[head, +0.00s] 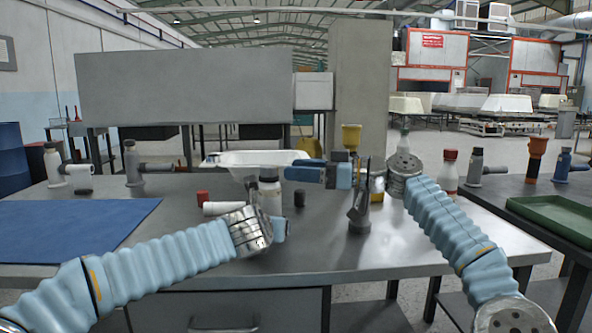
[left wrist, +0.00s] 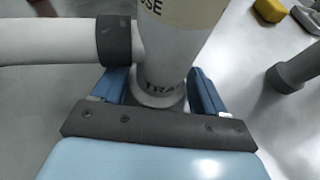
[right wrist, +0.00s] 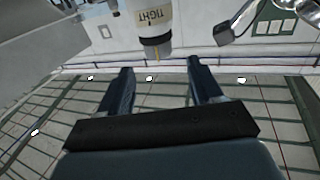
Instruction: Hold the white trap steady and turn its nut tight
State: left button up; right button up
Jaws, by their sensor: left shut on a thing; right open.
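The white trap (head: 268,193) stands upright on the grey table, with a white pipe (head: 222,208) sticking out to its left. In the left wrist view its body (left wrist: 170,60) carries partly hidden lettering, and a dark collar (left wrist: 115,42) joins the side pipe. My left gripper (head: 279,229) is shut on the lower body. My right gripper (head: 296,173) is open and empty, just right of the trap's top. In the right wrist view the cream part marked "TIGHT" (right wrist: 151,17), with a grey end (right wrist: 156,46), lies beyond the fingertips, not between them.
A dark grey tool (head: 360,208) stands right of the trap, and a small dark cylinder (head: 300,198) is closer. A red cap piece (head: 203,197) is by the pipe. The blue mat (head: 70,228) is bare.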

pick_arm(q)
jog(key=o, duration=1.3)
